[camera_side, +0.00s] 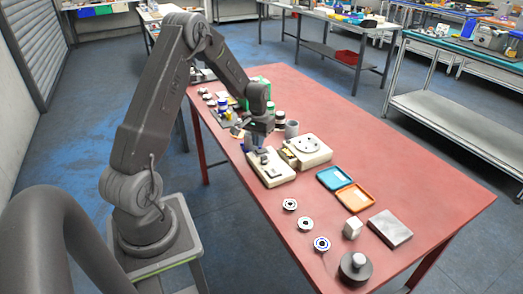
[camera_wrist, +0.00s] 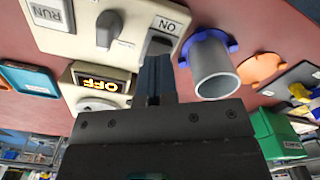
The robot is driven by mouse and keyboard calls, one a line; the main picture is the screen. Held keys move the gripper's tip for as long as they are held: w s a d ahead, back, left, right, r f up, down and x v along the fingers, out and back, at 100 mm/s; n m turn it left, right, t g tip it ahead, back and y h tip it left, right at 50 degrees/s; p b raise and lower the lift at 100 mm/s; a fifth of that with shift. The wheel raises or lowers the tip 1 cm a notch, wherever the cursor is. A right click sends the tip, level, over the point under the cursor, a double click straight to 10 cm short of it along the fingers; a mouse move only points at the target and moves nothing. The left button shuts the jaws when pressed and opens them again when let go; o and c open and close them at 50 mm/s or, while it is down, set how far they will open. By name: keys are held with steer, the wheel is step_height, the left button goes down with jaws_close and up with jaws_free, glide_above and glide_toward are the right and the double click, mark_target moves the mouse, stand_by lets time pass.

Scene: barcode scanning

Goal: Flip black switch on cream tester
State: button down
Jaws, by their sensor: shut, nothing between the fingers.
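The cream tester (camera_side: 270,168) lies on the red table in front of my arm. In the wrist view its cream panel (camera_wrist: 135,22) carries a RUN plate, a dark grey knob (camera_wrist: 108,28) and a black switch (camera_wrist: 158,44) beside an ON label. My gripper (camera_wrist: 158,62) is shut and empty, its fingertips at the black switch and partly hiding it. I cannot tell whether they touch it. A lit display (camera_wrist: 98,83) near the panel reads OFF in orange. In the side view my gripper (camera_side: 254,146) is low over the tester's far end.
A second cream unit with a round dial (camera_side: 310,147) stands right beside the tester. A grey cylinder (camera_wrist: 214,70) with a blue collar is close to my fingers. Blue (camera_side: 334,178) and orange (camera_side: 355,197) trays lie to the right.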

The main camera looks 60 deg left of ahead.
mark_target(259, 151)
steer(key=shift+f, duration=1.2)
stand_by(0.5)
steer(key=shift+r, duration=3.5)
steer(key=s+d+r+m+t, duration=0.2)
steer(key=s+d+r+m, duration=0.1)
steer(key=d+r, duration=1.15)
steer(key=s+d+r+m+t, duration=0.1)
steer(key=s+d+r, duration=0.1)
steer(key=s+d, duration=0.5)
steer(key=s+d+r+m+t, duration=0.2)
steer(key=s+d, duration=0.5)
steer(key=s, duration=0.1)
steer(key=shift+s+d+r+t, duration=0.3)
steer(key=shift+r, duration=0.05)
